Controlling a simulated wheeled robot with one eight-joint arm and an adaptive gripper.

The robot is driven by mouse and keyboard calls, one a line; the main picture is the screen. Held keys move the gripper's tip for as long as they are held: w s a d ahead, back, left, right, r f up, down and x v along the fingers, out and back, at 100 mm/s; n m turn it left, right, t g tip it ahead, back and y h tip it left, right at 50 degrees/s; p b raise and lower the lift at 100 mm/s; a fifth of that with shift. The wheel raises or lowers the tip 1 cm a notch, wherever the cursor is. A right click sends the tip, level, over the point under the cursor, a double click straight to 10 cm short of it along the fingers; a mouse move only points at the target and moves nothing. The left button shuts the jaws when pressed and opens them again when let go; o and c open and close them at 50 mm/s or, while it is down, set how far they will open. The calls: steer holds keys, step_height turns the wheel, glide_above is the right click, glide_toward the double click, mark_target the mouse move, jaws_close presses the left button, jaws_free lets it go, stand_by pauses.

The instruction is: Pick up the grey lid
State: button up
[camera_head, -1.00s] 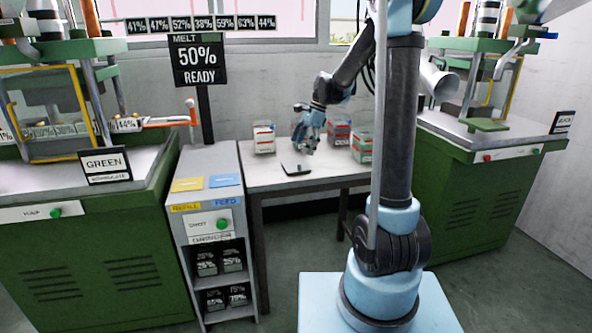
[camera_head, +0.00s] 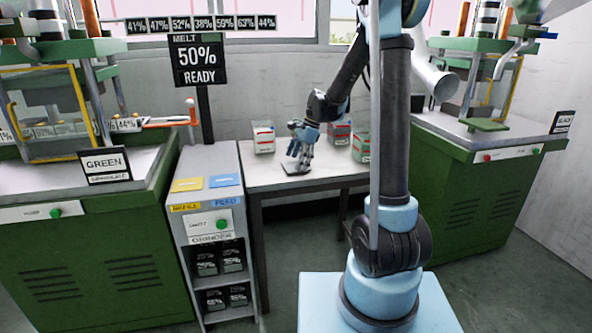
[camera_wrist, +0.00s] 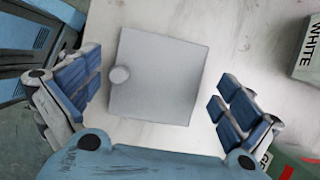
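The grey lid (camera_wrist: 165,78) is a flat square plate with a small round knob on its left part. It lies on the white table, and in the head view it is a thin grey shape (camera_head: 296,170) near the table's front. My gripper (camera_wrist: 158,95) is open above it, with one blue-padded finger to the left of the lid and one to the right. Both fingers are apart from the lid. In the head view my gripper (camera_head: 300,158) is right over the lid and hides part of it.
The white table (camera_head: 262,181) also holds a box (camera_head: 264,138) at the back left and boxes (camera_head: 361,147) to the right. In the wrist view a box marked WHITE (camera_wrist: 307,50) stands at the right edge. The grinder cabinet (camera_head: 212,170) adjoins the table's left side.

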steer(key=c, duration=0.7)
steer(key=shift+c, duration=0.4)
